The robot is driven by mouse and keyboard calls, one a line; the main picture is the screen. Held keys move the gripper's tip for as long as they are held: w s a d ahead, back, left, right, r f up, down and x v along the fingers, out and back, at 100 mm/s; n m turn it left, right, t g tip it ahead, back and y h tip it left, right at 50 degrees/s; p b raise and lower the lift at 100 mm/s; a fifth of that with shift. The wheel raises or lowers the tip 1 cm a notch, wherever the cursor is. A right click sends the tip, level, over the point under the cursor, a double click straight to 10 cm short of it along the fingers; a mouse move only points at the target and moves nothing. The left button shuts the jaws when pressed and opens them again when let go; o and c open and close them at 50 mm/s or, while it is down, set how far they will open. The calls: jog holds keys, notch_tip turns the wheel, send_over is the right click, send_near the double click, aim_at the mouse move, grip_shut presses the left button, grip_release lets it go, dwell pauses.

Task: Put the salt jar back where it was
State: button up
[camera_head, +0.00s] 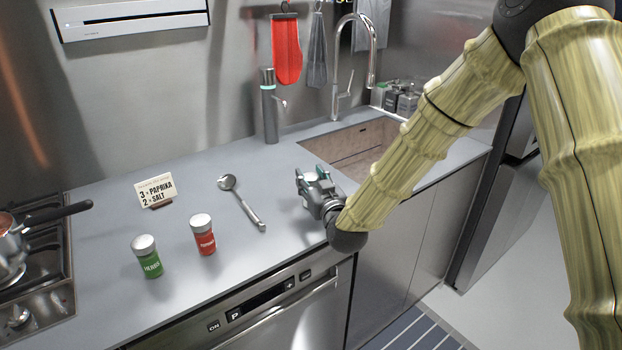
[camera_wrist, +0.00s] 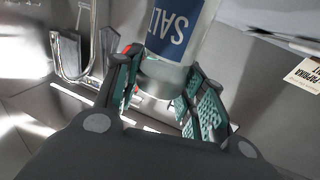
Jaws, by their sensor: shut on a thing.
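My gripper (camera_head: 318,190) is over the right part of the grey counter, beside the sink. In the wrist view, my gripper (camera_wrist: 165,88) is shut on the salt jar (camera_wrist: 172,28), a clear jar with a blue SALT label and pale contents. Its label reads upside down in that view. In the head view, the fingers hide most of the jar, so I cannot tell whether its base touches the counter. A red-labelled jar (camera_head: 203,236) and a green-labelled jar (camera_head: 147,258) stand upright at the counter's front left.
A spoon (camera_head: 242,202) lies between the red jar and my gripper. A recipe card (camera_head: 156,191) reads 3 paprika, 2 salt. The stove (camera_head: 45,250) with a pan is at left. The sink (camera_head: 345,150) and faucet are behind my gripper.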

jog(key=shift+f, duration=0.15)
jog(key=o, duration=1.1)
jog(key=shift+c, duration=0.2)
jog(key=shift+r, duration=0.2)
jog(key=shift+s+d+f, duration=0.1)
jog(key=shift+s, duration=0.2)
jog(key=b+v, duration=0.2)
jog(key=v, duration=0.9)
jog(key=shift+s, duration=0.2)
